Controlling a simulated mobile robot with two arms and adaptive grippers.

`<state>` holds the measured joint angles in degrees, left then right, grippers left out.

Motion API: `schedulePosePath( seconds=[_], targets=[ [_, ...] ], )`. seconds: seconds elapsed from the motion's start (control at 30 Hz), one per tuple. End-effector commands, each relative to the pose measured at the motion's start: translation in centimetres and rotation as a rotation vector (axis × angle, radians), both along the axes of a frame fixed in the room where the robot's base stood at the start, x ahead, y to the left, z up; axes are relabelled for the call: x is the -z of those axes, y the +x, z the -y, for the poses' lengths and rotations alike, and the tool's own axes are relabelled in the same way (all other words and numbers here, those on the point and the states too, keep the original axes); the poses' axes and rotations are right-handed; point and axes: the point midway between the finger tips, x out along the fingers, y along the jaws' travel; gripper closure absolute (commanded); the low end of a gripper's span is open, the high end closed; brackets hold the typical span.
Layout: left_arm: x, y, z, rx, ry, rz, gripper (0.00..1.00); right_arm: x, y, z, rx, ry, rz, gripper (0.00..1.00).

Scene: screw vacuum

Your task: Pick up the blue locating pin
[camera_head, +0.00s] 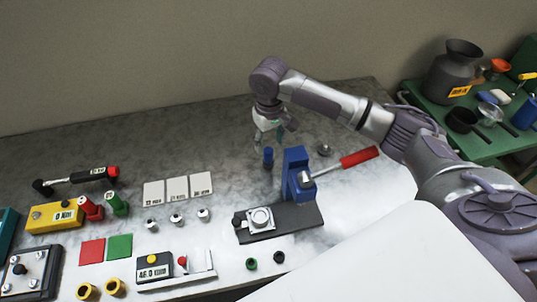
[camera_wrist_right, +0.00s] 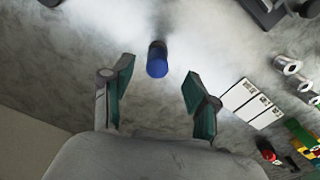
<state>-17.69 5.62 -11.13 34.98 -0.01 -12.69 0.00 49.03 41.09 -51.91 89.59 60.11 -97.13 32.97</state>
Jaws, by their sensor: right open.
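The blue locating pin (camera_head: 268,157) stands upright on the grey table, just left of a blue press with a red handle. It also shows in the right wrist view (camera_wrist_right: 157,60), in front of the gripper and between the lines of its two fingers. My right gripper (camera_head: 268,138) is above the pin in the head view. In the right wrist view the right gripper (camera_wrist_right: 157,95) has its green-padded fingers spread apart with nothing between them, and the pin lies a little beyond the fingertips. My left gripper is not in view.
The blue press (camera_head: 295,172) with its red handle (camera_head: 358,157) stands close right of the pin. White cards (camera_head: 177,188), small metal parts (camera_head: 177,220) and a yellow box (camera_head: 55,216) lie to the left. The table behind the pin is clear.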

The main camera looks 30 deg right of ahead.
Motion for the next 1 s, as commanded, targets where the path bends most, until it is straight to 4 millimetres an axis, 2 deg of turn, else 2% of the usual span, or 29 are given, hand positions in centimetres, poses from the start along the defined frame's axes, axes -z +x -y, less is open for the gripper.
schedulePosePath(
  seconds=[0.17,0.3,0.47,0.7,0.77,1.0],
  targets=[
    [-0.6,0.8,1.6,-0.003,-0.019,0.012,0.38,1.2,0.3,0.0,0.000,0.000,-0.001,0.41],
    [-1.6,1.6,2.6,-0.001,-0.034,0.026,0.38,3.3,0.9,0.0,0.001,-0.001,-0.003,0.41],
    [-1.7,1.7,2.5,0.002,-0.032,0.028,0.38,5.2,0.9,0.0,-0.001,-0.001,0.001,0.41],
    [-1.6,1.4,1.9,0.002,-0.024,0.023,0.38,5.5,0.9,0.0,-0.001,-0.001,0.002,0.41],
    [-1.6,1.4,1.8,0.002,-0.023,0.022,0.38,5.5,0.9,0.0,-0.001,-0.001,0.002,0.48],
    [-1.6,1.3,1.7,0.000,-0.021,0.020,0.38,5.5,0.9,0.0,-0.001,-0.001,0.002,0.88]
  ],
)
